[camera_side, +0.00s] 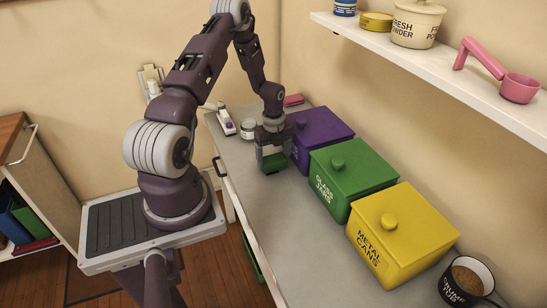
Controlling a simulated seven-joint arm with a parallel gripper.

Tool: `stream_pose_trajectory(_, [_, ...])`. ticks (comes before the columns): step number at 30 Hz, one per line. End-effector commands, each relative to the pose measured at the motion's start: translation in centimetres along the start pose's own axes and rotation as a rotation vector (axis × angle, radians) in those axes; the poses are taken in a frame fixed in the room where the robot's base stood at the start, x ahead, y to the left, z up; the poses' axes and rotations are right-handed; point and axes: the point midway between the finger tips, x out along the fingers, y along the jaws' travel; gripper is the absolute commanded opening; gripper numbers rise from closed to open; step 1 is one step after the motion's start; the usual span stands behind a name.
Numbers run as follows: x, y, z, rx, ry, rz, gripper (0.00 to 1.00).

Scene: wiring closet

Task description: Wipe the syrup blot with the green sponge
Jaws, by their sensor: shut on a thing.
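My gripper (272,153) is shut on the green sponge (275,162), at the far part of the grey counter (263,210), in front of the purple bin. The sponge shows as a green block between the fingers, low over the counter; I cannot tell whether it touches the surface. No syrup blot can be made out in this view; the gripper and sponge hide the counter behind and beneath them.
A purple bin (321,134), a green bin (352,172) and a yellow bin (400,233) line the wall side. A mug (468,282) stands at the near right. A small white jar (248,128) and a white-and-purple item (226,122) stand left of my gripper. The front counter strip is clear.

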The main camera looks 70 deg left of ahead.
Motion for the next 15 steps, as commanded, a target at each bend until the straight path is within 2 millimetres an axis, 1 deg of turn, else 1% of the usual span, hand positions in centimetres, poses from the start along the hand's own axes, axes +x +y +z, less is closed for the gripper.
stream_pose_trajectory(11, [0.97,0.00,-0.02,-0.001,0.000,0.000,0.09])
stream_pose_trajectory(15, [0.95,0.23,0.02,-0.001,0.000,0.000,0.09])
